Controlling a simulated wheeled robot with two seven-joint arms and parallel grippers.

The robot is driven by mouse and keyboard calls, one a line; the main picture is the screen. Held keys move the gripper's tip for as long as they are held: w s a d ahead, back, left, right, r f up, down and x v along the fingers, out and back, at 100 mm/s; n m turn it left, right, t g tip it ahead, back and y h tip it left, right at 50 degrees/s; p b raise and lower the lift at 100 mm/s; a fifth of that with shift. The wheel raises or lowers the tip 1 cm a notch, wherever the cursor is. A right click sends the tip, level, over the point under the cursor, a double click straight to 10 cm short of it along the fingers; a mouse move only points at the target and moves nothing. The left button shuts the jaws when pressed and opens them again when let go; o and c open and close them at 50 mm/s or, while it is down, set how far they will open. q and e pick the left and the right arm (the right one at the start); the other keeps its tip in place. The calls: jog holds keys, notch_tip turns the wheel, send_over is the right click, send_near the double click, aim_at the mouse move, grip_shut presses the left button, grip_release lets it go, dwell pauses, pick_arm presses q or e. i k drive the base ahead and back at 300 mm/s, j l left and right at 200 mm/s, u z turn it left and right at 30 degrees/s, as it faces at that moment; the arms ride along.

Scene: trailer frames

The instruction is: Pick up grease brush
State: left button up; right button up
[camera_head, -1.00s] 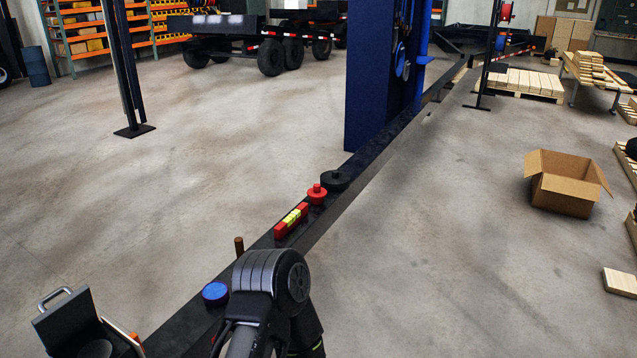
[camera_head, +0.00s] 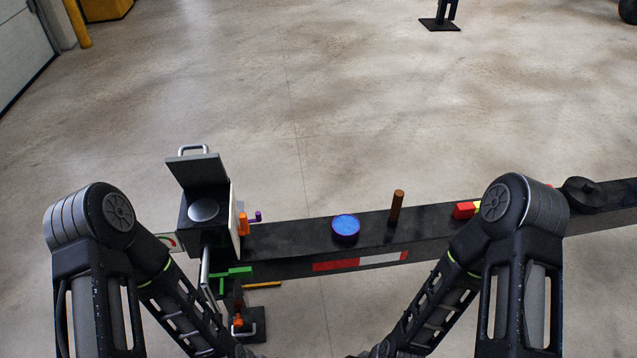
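A brown upright stick (camera_head: 396,207), which looks like the handle of the grease brush, stands on top of the black trailer beam (camera_head: 290,239). Its bristles cannot be made out. A round blue tin (camera_head: 346,228) sits on the beam just left of it, apart from it. My two arms come in from the left and right, with elbows raised and forearms running down toward the bottom middle. Both grippers are below the picture's lower edge and out of view.
At the beam's left end is a black box with an open lid (camera_head: 196,169), with orange, purple and green parts beside it. A black round piece (camera_head: 580,194) sits farther right.

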aim_at(398, 195)
jog(key=i+l+u, duration=0.15)
jog(key=l+u, duration=0.3)
jog(key=l, duration=0.15)
jog(key=l+u, duration=0.4)
jog(key=l, duration=0.25)
jog(key=i, duration=0.05)
